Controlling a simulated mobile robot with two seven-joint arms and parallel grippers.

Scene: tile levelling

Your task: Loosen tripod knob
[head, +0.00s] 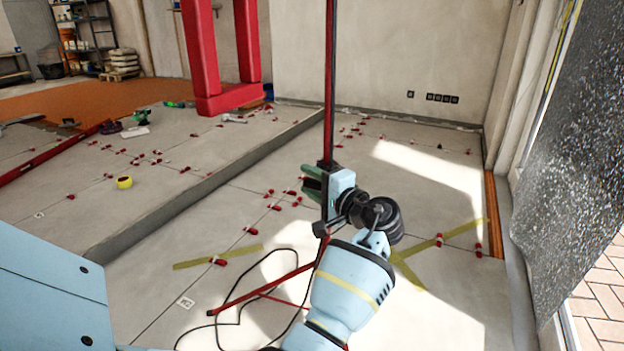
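The tripod's thin black and red pole (330,80) stands upright in the middle of the head view. Its red legs (265,287) spread on the tiles below. The gripper and black wrist joint cover this part of the tripod. I cannot make out the knob clearly, nor whether the fingers touch it or are closed. My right gripper is not in view.
A red U-shaped frame (228,101) shows at the upper left. A black cable (240,322) loops on the floor near the tripod legs. Several red levelling clips stick up along the tile joints. A raised floor step (200,190) runs left of the pole. A speckled panel (575,150) stands at right.

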